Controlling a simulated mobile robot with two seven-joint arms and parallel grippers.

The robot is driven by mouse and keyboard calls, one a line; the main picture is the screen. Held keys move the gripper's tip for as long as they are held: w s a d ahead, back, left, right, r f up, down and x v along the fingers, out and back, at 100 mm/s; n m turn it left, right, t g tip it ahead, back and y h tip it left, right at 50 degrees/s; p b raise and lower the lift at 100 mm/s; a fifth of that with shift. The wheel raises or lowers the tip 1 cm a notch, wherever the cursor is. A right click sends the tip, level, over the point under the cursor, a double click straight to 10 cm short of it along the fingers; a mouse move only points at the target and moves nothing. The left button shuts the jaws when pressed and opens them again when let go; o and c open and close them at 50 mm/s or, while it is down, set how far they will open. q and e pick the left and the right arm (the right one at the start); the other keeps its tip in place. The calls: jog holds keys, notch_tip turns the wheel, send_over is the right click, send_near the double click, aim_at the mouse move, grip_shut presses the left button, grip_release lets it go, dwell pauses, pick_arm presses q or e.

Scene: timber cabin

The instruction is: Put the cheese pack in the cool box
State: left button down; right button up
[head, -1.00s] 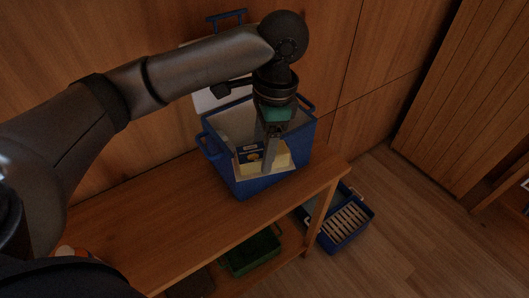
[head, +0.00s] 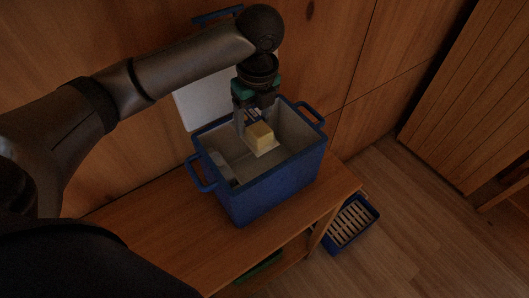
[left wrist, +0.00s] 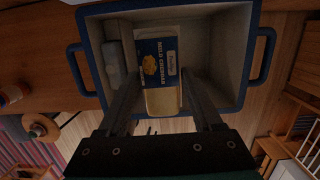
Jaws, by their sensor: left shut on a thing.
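My left gripper (head: 254,122) points down over the cool box and is shut on the cheese pack (head: 261,136). The pack is a yellow block with a blue and white label. In the left wrist view, the cheese pack (left wrist: 160,68) reads "MILD CHEDDAR" and sits between the two fingers (left wrist: 160,82). The blue cool box (head: 272,192) stands open on a wooden bench, its pale lid raised behind. The pack is within the outline of its opening; I cannot tell whether it touches the floor inside. My right gripper is not in view.
A pale item (left wrist: 113,64) lies inside the box along its left wall. The wooden bench (head: 178,226) has bare room left of the box. A blue slatted crate (head: 350,222) is on the floor at right. A wooden wall stands behind.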

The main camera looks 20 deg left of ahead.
pick_arm(q)
jog(key=shift+w, duration=0.1)
notch_tip(320, 180, down, 15)
jog(key=shift+r+b, duration=0.2)
jog(key=shift+b, duration=0.75)
jog(key=shift+f, duration=0.3)
notch_tip(320, 180, down, 4)
jog(key=shift+f+b, duration=0.1)
jog(key=shift+b, duration=0.3)
jog(key=shift+f, duration=0.15)
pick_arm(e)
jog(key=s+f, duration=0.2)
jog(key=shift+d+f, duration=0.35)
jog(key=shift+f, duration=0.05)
pick_arm(q)
jog(key=shift+f, duration=0.1)
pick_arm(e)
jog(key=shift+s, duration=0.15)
pick_arm(q)
jog(key=shift+c, duration=0.2)
grip_release()
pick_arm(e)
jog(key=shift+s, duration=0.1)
